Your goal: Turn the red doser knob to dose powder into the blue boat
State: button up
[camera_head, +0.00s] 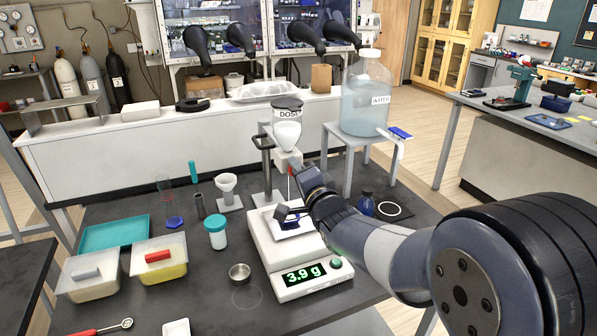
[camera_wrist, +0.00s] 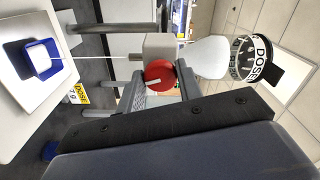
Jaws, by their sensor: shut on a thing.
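The doser (camera_head: 287,133), labelled DOSE, has a white funnel body above a pale block on a stand. Its red knob (camera_wrist: 160,75) faces the wrist camera, with a white mark pointing left in that view, toward the boat side. My gripper (camera_wrist: 159,87) is shut on the knob, a finger on either side; in the head view my gripper (camera_head: 303,178) partly hides the doser outlet. A thin pale line runs from the nozzle to the blue boat (camera_wrist: 34,64) in the wrist view. The boat (camera_head: 297,218) sits on the white balance (camera_head: 297,263), which reads 3.9 g.
A large clear bottle (camera_head: 366,100) stands on a raised stand right of the doser. A small funnel stand (camera_head: 226,190), a teal-capped jar (camera_head: 216,233) and a metal cup (camera_head: 240,272) stand left of the balance. A dark blue bottle (camera_head: 366,203) is to the right.

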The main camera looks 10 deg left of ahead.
jog(key=shift+f+m, duration=0.1)
jog(key=shift+m, duration=0.5)
jog(key=o, duration=1)
jog(key=shift+c, duration=0.2)
jog(key=shift+s, duration=0.1)
jog(key=b+v, duration=0.1)
jog(key=v, duration=0.9)
jog(key=shift+s+d, duration=0.25)
jog(key=shift+s, duration=0.05)
jog(key=p+x, duration=0.1)
jog(key=x, duration=1)
jog(key=shift+s, duration=0.1)
